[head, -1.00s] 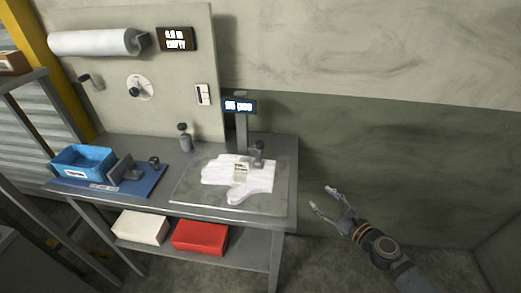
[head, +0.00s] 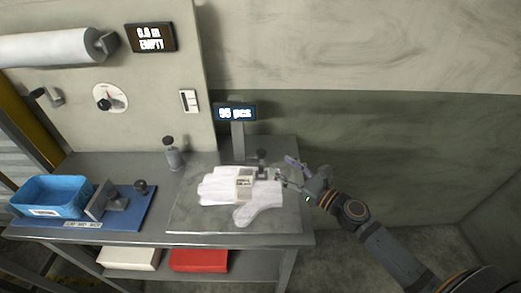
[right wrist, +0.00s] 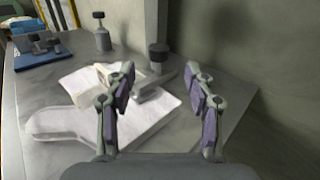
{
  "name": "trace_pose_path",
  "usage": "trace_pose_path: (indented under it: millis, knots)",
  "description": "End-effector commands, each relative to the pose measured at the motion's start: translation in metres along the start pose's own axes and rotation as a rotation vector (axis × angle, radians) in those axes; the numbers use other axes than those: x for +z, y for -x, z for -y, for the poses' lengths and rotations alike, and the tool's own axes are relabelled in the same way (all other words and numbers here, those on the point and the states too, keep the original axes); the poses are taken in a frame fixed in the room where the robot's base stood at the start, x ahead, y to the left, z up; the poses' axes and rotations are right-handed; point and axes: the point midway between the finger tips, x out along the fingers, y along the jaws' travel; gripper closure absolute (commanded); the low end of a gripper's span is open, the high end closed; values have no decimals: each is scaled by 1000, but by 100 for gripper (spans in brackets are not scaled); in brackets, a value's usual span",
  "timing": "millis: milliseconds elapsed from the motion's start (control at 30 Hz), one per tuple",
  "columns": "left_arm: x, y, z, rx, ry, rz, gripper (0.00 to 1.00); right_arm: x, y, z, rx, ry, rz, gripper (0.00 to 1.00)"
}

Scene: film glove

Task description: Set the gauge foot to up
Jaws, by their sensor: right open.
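The gauge stands at the back of the table, with a grey post (head: 238,140) and a lit display (head: 235,112) that reads a count in pcs. Its foot is a grey bar with a dark knob (head: 262,156), low at the stack of white gloves (head: 222,187). In the right wrist view the knob (right wrist: 158,52) stands upright between and beyond my fingertips, and the bar reaches left over the gloves. Whether the bar touches them is unclear. My right gripper (head: 287,172) is open and empty, just right of the knob; its spread fingers (right wrist: 160,75) show in the wrist view.
A blue bin (head: 50,197) and a blue mat (head: 130,217) with a grey fixture stand on the left. A grey knobbed post (head: 172,155) stands behind the gloves. The panel holds a film roll (head: 45,46) and a dial (head: 110,97). Floor right of the table is clear.

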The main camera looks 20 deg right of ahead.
Motion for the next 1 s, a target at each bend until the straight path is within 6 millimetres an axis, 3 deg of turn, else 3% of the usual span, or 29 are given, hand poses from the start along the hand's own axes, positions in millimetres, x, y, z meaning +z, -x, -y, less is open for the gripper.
trace_pose_path:
  millis: [67, 333, 600, 900, 1000]
  knots:
    - [-2, 13, 3, -3, -1, -3, 60, 6, -8, 0, -4, -6, 0, 46]
    - [-51, 37, 18, -19, -5, -76, 60, 2, -57, -1, -2, -10, -9, 46]
    - [-36, 37, 18, -18, -6, -51, 60, -4, -90, -2, 1, -7, -13, 46]
    - [-29, 37, 14, -14, -4, -42, 60, -4, -93, -2, 2, -5, -15, 46]
    - [-30, 37, 13, -13, -4, -42, 60, -4, -93, -2, 2, -5, -14, 58]
